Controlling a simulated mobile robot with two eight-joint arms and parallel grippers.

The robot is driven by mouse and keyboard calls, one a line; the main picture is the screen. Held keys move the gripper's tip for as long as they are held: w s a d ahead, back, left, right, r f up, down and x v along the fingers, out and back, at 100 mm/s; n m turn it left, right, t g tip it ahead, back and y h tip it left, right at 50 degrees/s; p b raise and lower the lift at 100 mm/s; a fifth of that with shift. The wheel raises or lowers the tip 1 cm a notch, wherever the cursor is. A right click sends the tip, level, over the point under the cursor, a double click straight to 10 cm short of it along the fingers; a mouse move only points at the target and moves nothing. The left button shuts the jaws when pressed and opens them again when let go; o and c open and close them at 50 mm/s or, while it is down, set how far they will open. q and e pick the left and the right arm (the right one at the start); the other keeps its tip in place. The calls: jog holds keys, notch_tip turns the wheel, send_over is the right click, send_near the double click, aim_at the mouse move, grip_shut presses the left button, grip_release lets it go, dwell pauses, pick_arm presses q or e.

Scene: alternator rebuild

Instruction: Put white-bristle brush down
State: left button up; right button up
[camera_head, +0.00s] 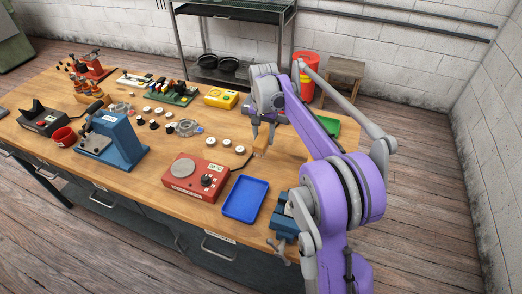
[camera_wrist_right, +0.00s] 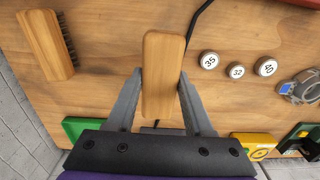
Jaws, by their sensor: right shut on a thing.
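My right gripper (camera_head: 263,133) is shut on a wooden-backed brush (camera_head: 261,147), low over the bench near its right part. In the right wrist view the brush's plain wooden back (camera_wrist_right: 162,70) faces the camera between the two fingers (camera_wrist_right: 160,88). Its bristles are hidden, so their colour does not show. I cannot tell whether the brush touches the bench top. A second wooden brush (camera_wrist_right: 44,44) with dark bristles lies on the bench to the left in the right wrist view; my arm hides it in the head view. My left gripper is out of view.
Bare wood (camera_wrist_right: 110,50) surrounds the held brush. Round numbered pieces (camera_wrist_right: 209,60) lie to its right in the wrist view. A red hotplate unit (camera_head: 186,182), blue tray (camera_head: 262,186) and blue vise (camera_head: 284,224) stand nearer the front. A green tray (camera_wrist_right: 78,127) and yellow meter (camera_head: 221,98) lie farther back.

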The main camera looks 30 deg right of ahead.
aim_at(263, 135)
jog(key=shift+f, duration=2.8)
jog(key=shift+f, duration=0.15)
jog(key=o, duration=1.2)
notch_tip(263, 135, up, 12)
jog(key=shift+r+p, duration=0.2)
jog(key=shift+p, duration=0.15)
jog(key=shift+a, duration=0.1)
